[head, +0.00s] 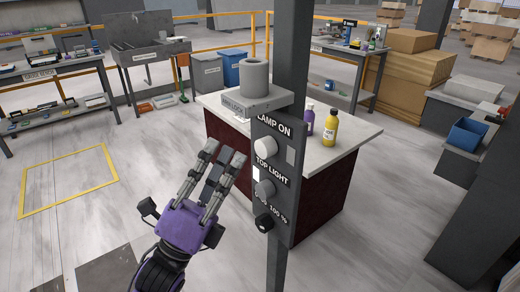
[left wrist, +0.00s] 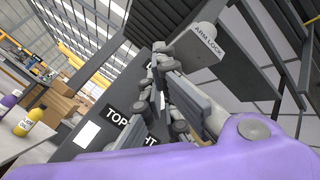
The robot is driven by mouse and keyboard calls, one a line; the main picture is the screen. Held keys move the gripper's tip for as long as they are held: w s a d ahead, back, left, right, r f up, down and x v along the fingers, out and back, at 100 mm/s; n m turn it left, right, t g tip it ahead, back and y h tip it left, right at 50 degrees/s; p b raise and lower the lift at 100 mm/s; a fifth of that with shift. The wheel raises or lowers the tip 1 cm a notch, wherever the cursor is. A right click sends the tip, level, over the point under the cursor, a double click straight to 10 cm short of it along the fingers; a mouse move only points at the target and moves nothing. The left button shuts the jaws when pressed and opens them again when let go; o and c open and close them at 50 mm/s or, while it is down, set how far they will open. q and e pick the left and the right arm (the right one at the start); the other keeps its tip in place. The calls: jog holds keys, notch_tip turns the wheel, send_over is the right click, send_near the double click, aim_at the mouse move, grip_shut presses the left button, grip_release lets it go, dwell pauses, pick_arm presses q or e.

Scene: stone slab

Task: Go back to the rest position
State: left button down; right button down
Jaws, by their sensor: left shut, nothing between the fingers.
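My left gripper (head: 224,152), with a purple body and grey fingers, is raised in front of the slab counter, just left of the grey control panel (head: 291,158). It is shut and holds nothing. In the left wrist view its fingers (left wrist: 160,68) come together in front of the panel (left wrist: 88,133), partly hiding the "TOP LIGHT" label. I cannot tell whether the fingers touch the panel; a gap shows in the head view. My right gripper is in neither view.
The panel, on a dark post (head: 292,45), carries several knobs. Purple (head: 308,120) and yellow (head: 329,128) bottles stand on the counter (head: 345,135). Open floor with a yellow outlined square (head: 22,212) lies left.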

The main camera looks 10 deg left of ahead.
pick_arm(q)
jog(key=shift+s+a, duration=0.15)
jog(key=shift+s, duration=0.05)
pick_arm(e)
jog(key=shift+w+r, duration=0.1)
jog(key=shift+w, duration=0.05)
